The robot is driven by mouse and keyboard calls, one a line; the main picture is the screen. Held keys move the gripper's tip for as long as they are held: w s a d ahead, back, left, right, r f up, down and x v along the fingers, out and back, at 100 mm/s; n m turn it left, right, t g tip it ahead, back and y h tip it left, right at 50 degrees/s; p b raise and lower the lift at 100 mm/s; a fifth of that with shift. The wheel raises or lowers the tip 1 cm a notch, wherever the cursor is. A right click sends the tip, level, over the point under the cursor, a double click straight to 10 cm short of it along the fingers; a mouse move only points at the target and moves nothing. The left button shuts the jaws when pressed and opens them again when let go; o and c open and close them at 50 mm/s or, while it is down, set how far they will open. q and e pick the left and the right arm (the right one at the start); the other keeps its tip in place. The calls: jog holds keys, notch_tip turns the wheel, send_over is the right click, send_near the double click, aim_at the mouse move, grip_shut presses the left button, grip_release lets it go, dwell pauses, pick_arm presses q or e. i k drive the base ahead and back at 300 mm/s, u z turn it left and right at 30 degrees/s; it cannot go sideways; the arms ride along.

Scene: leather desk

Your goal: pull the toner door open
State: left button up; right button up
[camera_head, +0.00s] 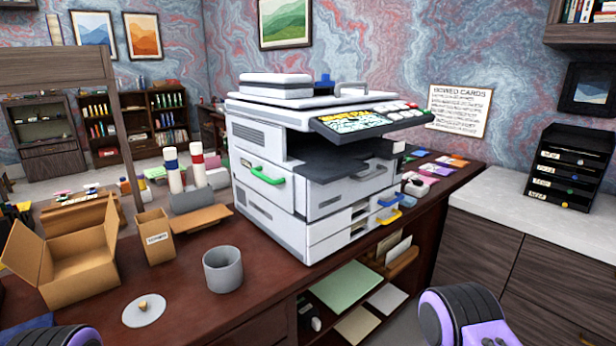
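A grey-white printer (278,218) stands on the dark red-brown desk. Its left-facing side has a large panel (259,160) with a green handle (267,174); this panel looks shut. A blue handle (388,200) and a yellow handle (389,216) mark two shut drawers low on the front. No readable label tells which part is the toner door. Only black and purple parts of my arms show at the bottom edge, at left and right of centre. The fingers of both my grippers are out of view, and nothing of mine touches the printer.
A grey cup (223,268) and a white disc (144,311) stand in front of the printer's left side. An open cardboard box (78,282) and a small carton (155,240) are further left. Open shelves with papers (345,287) lie below the desk top.

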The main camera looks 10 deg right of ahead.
aim_at(322, 201)
jog(key=z, duration=0.45)
jog(key=i, duration=0.35)
jog(key=z, duration=1.35)
